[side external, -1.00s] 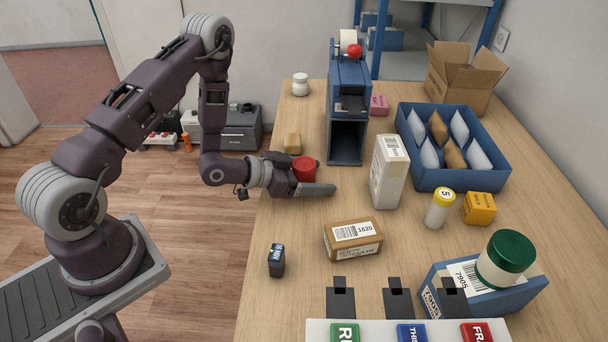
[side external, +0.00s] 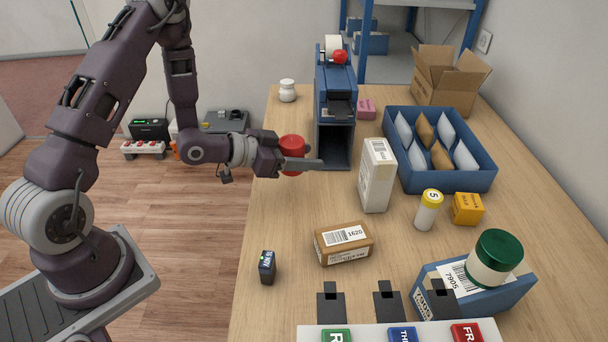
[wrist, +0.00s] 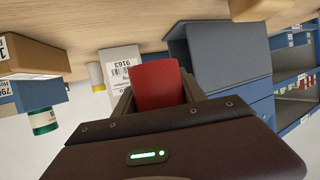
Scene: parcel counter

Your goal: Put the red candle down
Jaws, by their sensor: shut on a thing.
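The red candle (side external: 291,149) is a short, plain cylinder. My gripper (side external: 304,161) is shut on it, over the left part of the counter, in front of the blue machine. The candle looks raised off the wood, but the gap below it is hard to judge. In the wrist view the candle (wrist: 157,84) sits between the two fingers (wrist: 158,98), and the picture is turned so the counter is at the top. The near finger and the gripper body cover part of the candle in the side view.
The blue machine (side external: 335,92) with an open bay stands behind. A white carton (side external: 375,176), a brown box (side external: 343,243), a blue tray (side external: 440,185) and a small dark device (side external: 267,267) stand on the counter (side external: 290,215). Wood between the gripper and brown box is clear.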

